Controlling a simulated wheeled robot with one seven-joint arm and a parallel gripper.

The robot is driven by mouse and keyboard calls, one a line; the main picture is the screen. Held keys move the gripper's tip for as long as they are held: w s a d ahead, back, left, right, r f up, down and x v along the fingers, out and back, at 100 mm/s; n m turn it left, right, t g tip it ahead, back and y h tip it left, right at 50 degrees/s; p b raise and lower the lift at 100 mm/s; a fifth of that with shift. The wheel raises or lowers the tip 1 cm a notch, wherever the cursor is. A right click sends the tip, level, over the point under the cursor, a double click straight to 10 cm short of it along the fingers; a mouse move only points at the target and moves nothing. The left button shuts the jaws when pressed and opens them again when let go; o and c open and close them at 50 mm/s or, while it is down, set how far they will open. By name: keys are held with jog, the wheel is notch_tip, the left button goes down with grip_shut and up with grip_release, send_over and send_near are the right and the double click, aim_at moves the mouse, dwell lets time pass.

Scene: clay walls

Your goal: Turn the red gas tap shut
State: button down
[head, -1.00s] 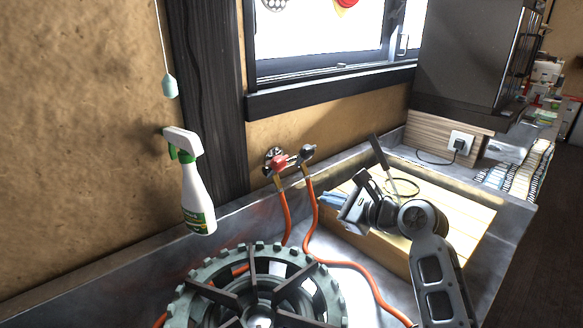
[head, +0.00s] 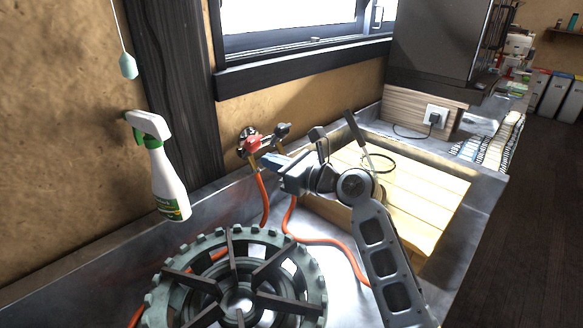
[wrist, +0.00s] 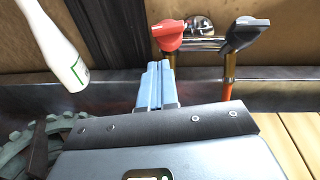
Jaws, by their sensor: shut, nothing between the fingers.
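The red gas tap (head: 251,142) sits on a metal fitting low on the clay wall, left of a dark grey tap (head: 281,131). In the wrist view the red handle (wrist: 168,33) stands above a brass stem, and the dark tap (wrist: 243,32) is to its right. My gripper (head: 266,162) is just in front of and slightly below the red tap in the head view. Its blue fingers (wrist: 158,68) are together and empty, pointing at the wall just below the red handle. I cannot tell whether they touch the stem.
Orange hoses (head: 263,195) run down from the taps. A round gas burner (head: 240,285) stands in front, left of my arm. A white spray bottle (head: 170,183) is left of the taps. A wooden board (head: 425,195) lies to the right; the window ledge (head: 300,72) is above.

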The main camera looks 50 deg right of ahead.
aim_at(252, 146)
jog(key=shift+w+a+r, duration=0.15)
jog(key=shift+w+r, duration=1)
jog(key=shift+w, duration=0.05)
